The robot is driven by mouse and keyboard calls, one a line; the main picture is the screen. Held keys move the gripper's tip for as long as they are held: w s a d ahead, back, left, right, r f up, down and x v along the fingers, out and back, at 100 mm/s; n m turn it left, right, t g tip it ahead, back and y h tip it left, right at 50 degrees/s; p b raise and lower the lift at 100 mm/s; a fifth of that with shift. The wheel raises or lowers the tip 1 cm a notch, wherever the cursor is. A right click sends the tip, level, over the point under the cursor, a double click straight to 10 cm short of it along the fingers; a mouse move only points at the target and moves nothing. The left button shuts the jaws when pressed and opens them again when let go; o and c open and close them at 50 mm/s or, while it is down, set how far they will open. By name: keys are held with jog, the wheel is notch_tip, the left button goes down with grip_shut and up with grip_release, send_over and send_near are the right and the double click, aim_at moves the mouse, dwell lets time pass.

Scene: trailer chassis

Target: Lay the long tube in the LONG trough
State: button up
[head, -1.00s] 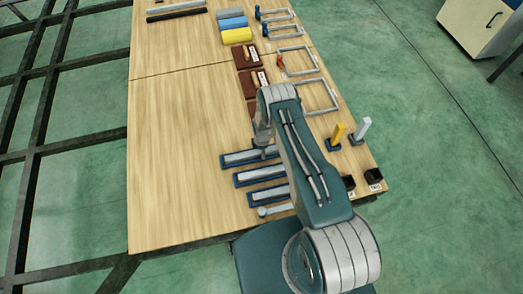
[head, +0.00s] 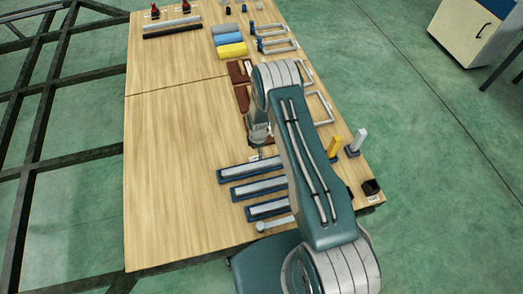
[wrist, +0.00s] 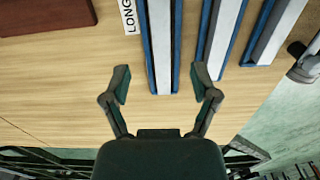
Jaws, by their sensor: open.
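My gripper (wrist: 163,88) is open, with nothing between its fingers. In the wrist view its fingertips sit on either side of the near end of a blue trough (wrist: 149,60). A pale grey strip runs along this trough; I cannot tell whether it is a tube or the lining. A label reading LONG (wrist: 129,16) lies beside it. In the head view my gripper (head: 260,150) is at the far side of the farthest trough (head: 226,175). A long grey tube (head: 176,22) lies at the back left of the table.
Two more blue troughs (head: 236,192) (head: 253,213) lie parallel in front.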

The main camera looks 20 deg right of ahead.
notch_tip(320, 180, up, 35)
jog(key=s+m+t, duration=0.2)
jog(key=m, duration=0.6)
jog(key=s+r+m+t, duration=0.2)
jog(key=s+r+m, duration=0.3)
jog(key=s+r, duration=0.85)
jog(key=s+r+m, duration=0.2)
jog(key=s, duration=0.5)
jog(key=s+r+m+t, duration=0.1)
jog(key=s+r+m, duration=0.1)
jog(key=s, duration=0.4)
jog(key=shift+s+r+m+t, duration=0.3)
jog(key=shift+s+m, duration=0.1)
jog(key=shift+m, duration=0.1)
